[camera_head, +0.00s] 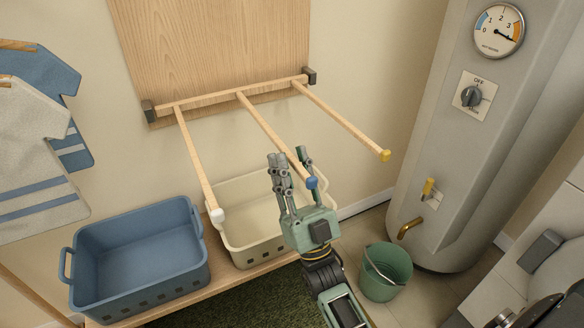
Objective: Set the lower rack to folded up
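The lower rack (213,97) is a wooden crossbar hinged between two dark brackets at the foot of a wooden wall panel (210,45). It is folded down, with three rods sticking out from the wall. The rods end in a white tip (217,215), a blue tip (312,183) and a yellow tip (385,155). My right gripper (289,155) is open, its fingers pointing toward the wall, near the blue-tipped end of the middle rod. The blue tip overlaps its right finger in the picture; I cannot tell whether they touch. My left gripper is not in view.
Below the rack, a cream basket (239,243) and a blue basket (136,259) stand on a wooden shelf. A grey boiler (440,125) stands at right, with a green bucket (384,272) at its foot. Shirts (40,150) hang at left.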

